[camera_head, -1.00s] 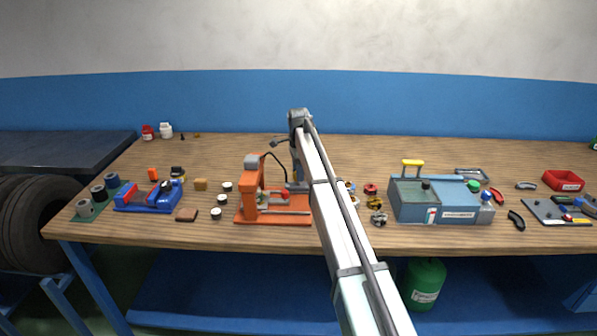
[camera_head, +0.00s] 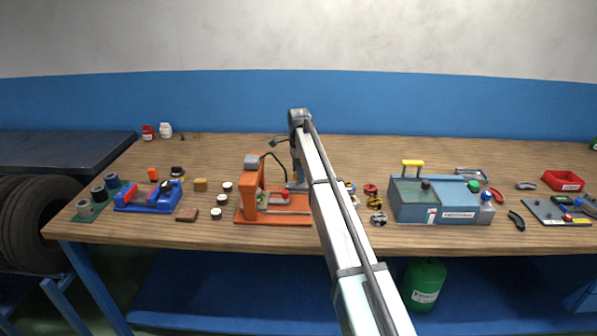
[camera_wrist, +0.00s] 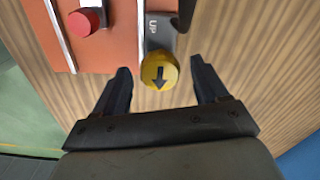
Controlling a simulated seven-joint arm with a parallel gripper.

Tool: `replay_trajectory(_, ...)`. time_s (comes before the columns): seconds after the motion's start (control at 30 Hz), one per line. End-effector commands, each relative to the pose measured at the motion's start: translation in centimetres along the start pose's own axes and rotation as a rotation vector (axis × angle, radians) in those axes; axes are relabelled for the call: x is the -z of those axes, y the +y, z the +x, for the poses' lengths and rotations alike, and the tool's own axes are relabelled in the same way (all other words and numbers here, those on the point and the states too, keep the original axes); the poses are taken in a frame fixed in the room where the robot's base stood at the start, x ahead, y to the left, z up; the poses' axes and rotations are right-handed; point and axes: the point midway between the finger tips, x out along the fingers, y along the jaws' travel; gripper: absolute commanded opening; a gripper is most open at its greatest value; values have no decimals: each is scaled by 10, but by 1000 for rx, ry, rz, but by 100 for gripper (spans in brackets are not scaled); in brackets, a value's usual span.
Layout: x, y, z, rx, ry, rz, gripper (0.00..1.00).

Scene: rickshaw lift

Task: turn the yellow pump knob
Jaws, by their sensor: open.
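The yellow pump knob (camera_wrist: 158,70) shows in the wrist view, round with a black arrow that points down the picture. It sits at the end of a dark grey plate marked "UP", beside the orange base. My gripper (camera_wrist: 160,67) is open, with one black finger on each side of the knob. Visible gaps separate both fingers from the knob; I cannot tell whether the tips reach its height. In the head view the orange press (camera_head: 252,190) stands on the bench; I cannot make out the knob there, as my arm covers the area right of the press.
A red button (camera_wrist: 83,22) sits on the orange base near the knob. In the head view, a blue-grey machine (camera_head: 440,202) with a yellow handle stands to the right. Several small round parts lie left of the press. Bare wooden bench (camera_head: 230,150) lies behind.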

Motion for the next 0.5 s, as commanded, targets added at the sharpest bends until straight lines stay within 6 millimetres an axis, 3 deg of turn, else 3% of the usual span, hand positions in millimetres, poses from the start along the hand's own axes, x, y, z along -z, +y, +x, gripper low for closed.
replay_trajectory(0.27,0,0,-6,0,0,-1,73)
replay_trajectory(0.5,0,-1,-43,2,0,-1,73)
